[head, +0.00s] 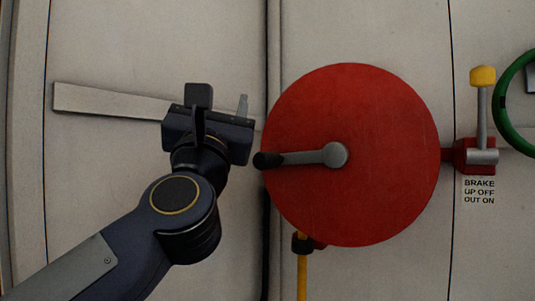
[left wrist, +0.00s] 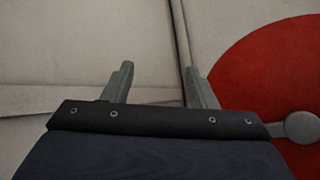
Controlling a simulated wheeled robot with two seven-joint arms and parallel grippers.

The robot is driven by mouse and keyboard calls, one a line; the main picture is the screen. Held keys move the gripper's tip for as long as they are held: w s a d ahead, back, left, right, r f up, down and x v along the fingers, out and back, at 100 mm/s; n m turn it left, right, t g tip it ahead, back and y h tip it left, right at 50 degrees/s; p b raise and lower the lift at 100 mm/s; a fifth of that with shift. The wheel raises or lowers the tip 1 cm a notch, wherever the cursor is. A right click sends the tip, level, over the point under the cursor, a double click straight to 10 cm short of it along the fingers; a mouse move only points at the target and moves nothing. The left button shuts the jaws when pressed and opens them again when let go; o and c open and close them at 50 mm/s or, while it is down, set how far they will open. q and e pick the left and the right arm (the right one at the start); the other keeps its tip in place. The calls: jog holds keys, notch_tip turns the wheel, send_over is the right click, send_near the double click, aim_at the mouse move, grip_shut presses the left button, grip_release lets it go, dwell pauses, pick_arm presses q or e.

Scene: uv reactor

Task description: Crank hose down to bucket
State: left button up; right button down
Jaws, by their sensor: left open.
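A large red disc (head: 385,110) is mounted on the pale wall, and part of it shows in the left wrist view (left wrist: 270,75). A grey crank arm (head: 307,156) runs left from the disc's hub to a black handle (head: 266,160) at the disc's left edge. In the left wrist view the grey hub (left wrist: 300,127) shows, but the handle is hidden. My left gripper (head: 221,102) is open and empty, up and left of the handle and apart from it; its fingers also show in the left wrist view (left wrist: 158,70). My right gripper and a bucket are out of view.
A brake lever (head: 483,105) with a yellow knob stands upright right of the disc, above a brake label (head: 480,191). A green ring (head: 508,100) is at the right edge. A yellow pipe or hose (head: 302,275) hangs below the disc. A pale flat bar (head: 105,100) lies behind my gripper.

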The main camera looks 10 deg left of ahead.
pick_arm(q)
jog(key=d+m+t+h+p, duration=0.15)
jog(key=m+h, duration=0.55)
jog(key=m, duration=0.8)
jog(key=m+g+h+p, duration=0.2)
jog(key=m+g+h, duration=0.45)
jog(key=m, duration=1.95)
send_near(268, 162)
jog(key=shift+g+y, duration=0.25)
jog(key=shift+g, duration=0.15)
jog(key=w, duration=0.1)
jog(key=w+r, duration=0.1)
jog(key=w, duration=0.2)
jog(key=shift+w+d+r, duration=0.15)
jog(key=shift+w+r, duration=0.15)
jog(key=p+x, duration=0.1)
jog(key=x, duration=0.6)
jog(key=shift+w+d+r, duration=0.15)
jog(key=shift+w, duration=0.1)
jog(key=shift+c, duration=0.3)
grip_shut()
